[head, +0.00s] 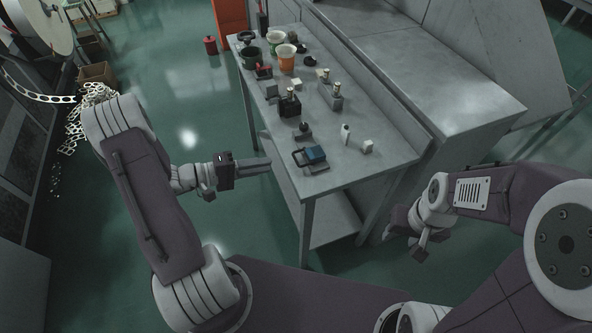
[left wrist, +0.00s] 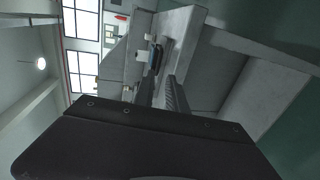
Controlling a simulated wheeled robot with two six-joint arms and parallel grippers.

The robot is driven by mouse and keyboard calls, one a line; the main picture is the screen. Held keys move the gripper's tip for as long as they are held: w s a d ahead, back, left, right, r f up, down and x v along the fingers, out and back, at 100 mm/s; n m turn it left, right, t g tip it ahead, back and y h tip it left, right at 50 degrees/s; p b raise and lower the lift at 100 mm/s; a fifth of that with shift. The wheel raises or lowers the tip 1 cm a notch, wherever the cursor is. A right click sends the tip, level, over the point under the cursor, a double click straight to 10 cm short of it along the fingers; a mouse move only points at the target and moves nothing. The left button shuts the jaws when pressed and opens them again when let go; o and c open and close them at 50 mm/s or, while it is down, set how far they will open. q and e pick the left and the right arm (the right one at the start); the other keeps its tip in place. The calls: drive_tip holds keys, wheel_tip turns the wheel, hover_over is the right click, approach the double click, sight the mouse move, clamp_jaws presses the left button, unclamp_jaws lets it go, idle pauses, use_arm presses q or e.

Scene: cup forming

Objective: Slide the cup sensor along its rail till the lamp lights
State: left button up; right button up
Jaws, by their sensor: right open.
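A blue block in a dark frame (head: 312,155), which looks like the cup sensor on its rail, sits at the near left edge of the grey bench (head: 385,165). A dark bluish block, probably the same one, shows beyond my fingers in the left wrist view (left wrist: 153,58). No lit lamp can be made out. My left gripper (head: 262,164) is left of the bench edge, apart from the block, its fingers pointing right. In the left wrist view its fingers (left wrist: 161,92) show a gap with nothing held. My right gripper (head: 420,248) is open and empty, low and right of the bench.
An orange cup (head: 287,62), a dark green cup (head: 250,60) and small fixtures stand farther back on the bench. A black knobbed piece (head: 303,132) is just behind the block; a white cube (head: 367,147) is to its right.

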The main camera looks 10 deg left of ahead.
sight(291, 167)
use_arm(q)
drive_tip(key=p+x, duration=0.1)
drive_tip(key=x, duration=0.8)
drive_tip(key=shift+d, duration=0.1)
clamp_jaws()
idle(1.2)
